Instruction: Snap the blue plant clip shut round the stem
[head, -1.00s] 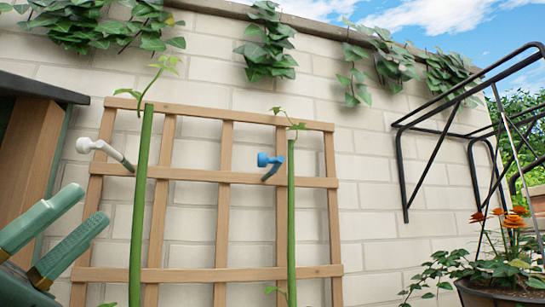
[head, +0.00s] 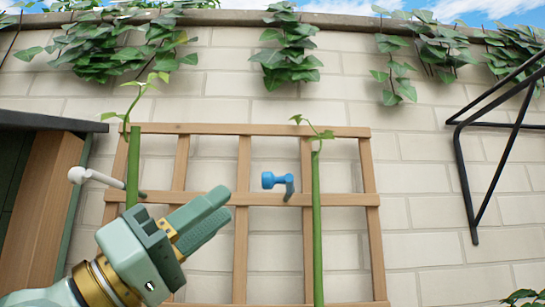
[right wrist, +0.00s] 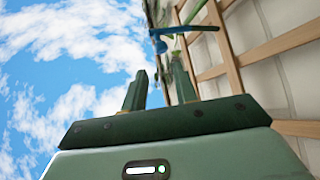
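The blue plant clip (head: 270,181) sits at the trellis crossbar, left of the right green stem (head: 317,235). Its short arm points out and down, and a gap shows between it and the stem in the head view. In the right wrist view the clip (right wrist: 158,42) shows beyond my fingers, with a blue arm reaching right. My right gripper (head: 218,205) is below and left of the clip, apart from it. Its two fingers (right wrist: 158,90) stand apart with nothing between them. My left gripper is not in view.
A wooden trellis (head: 243,240) stands before the pale brick wall (head: 425,180). A white clip (head: 90,176) is by the left stem (head: 132,165). A dark-topped wooden cabinet (head: 50,190) is at left, a black metal frame (head: 464,170) at right. Ivy hangs above.

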